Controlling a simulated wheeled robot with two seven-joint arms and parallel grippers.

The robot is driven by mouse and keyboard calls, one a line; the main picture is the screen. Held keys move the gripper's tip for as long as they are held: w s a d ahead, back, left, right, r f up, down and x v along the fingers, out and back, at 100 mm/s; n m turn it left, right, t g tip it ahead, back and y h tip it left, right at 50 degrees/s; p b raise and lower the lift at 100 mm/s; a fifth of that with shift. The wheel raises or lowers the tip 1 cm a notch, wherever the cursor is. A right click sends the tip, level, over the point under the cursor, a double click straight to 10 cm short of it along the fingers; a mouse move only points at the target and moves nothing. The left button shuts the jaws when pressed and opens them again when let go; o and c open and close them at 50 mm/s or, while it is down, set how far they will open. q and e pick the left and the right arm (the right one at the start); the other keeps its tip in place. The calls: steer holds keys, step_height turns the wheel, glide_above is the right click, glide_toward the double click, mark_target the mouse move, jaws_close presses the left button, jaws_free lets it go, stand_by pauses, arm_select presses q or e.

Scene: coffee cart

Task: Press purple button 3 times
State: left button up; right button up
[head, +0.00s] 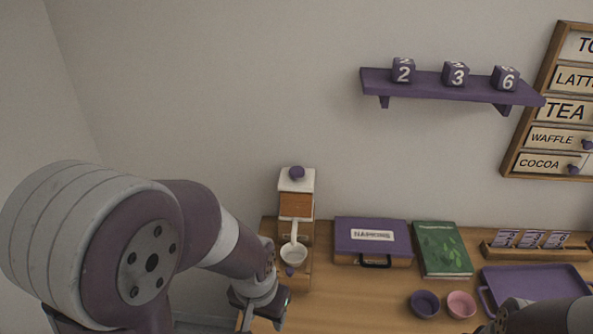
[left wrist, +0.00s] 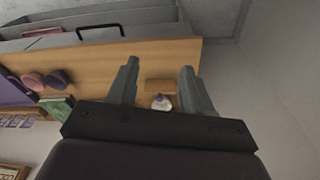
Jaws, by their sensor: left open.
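A small white and wooden machine (head: 297,205) stands against the wall at the left of the counter. A round purple knob (head: 297,172) sits on its top, and a smaller purple piece (head: 289,271) shows low on its front, below a white bowl (head: 294,254). I cannot tell for sure which is the button. My left gripper (head: 268,306) is at the counter's left front edge, in front of and below the machine, touching nothing visible.
A purple napkin box (head: 373,238), a green book (head: 441,250), a purple cup (head: 424,304), a pink cup (head: 461,304), a card holder (head: 530,252) and a purple tray (head: 535,284) occupy the counter to the right. A purple shelf (head: 435,86) with number cubes hangs above.

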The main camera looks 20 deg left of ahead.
arm_select(q)
jaws_close()
stand_by(1.7)
